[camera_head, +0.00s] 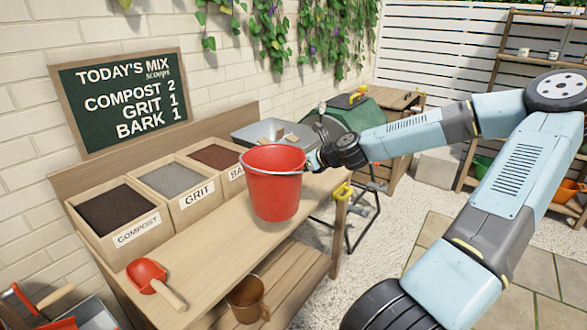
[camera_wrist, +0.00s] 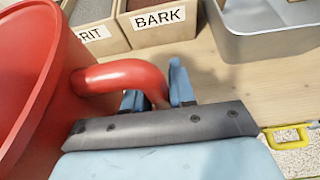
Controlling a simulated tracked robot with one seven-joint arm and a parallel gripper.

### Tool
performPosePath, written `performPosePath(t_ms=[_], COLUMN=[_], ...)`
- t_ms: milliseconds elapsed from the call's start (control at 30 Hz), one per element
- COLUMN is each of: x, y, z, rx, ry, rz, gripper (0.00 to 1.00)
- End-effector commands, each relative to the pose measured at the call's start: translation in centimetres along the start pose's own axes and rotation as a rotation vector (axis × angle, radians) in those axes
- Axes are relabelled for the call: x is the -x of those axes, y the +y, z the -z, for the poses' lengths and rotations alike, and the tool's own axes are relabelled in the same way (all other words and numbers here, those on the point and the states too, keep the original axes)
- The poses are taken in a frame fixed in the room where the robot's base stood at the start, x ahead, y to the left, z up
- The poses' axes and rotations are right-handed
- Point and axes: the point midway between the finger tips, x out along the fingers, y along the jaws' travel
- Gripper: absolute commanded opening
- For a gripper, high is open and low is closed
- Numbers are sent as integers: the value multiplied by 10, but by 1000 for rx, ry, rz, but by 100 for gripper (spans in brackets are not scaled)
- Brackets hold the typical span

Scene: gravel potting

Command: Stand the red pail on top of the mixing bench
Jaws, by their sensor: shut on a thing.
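The red pail (camera_head: 273,190) is upright at the right part of the mixing bench (camera_head: 205,255), its base seen against the bench top near the front edge. I cannot tell whether the base touches the wood or hangs just above it. My gripper (camera_head: 312,160) is at the pail's right side, near the rim. In the wrist view my gripper (camera_wrist: 157,92) is shut on the pail's curved red handle (camera_wrist: 115,76), with the pail wall (camera_wrist: 30,80) at the left. The pail's inside bottom is hidden.
Bins of compost (camera_head: 137,240), grit (camera_head: 197,208) and bark stand along the bench's back. A red scoop (camera_head: 147,275) lies at the front left. A grey metal tray (camera_wrist: 270,40) is right of the bark. A brown jug (camera_head: 246,298) stands on the lower shelf.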

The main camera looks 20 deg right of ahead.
Motion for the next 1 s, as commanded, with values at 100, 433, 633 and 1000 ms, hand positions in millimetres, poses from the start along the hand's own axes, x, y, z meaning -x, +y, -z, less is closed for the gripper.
performPosePath(t_ms=[100, 433, 633, 1000], x=[-16, -64, -90, -108], y=[-8, -27, -36, -41], z=[-1, 8, 22, 30], rx=[0, -4, -3, -3], ry=[-2, -1, -2, -2], rz=[2, 4, 5, 5], gripper=[0, 0, 0, 0])
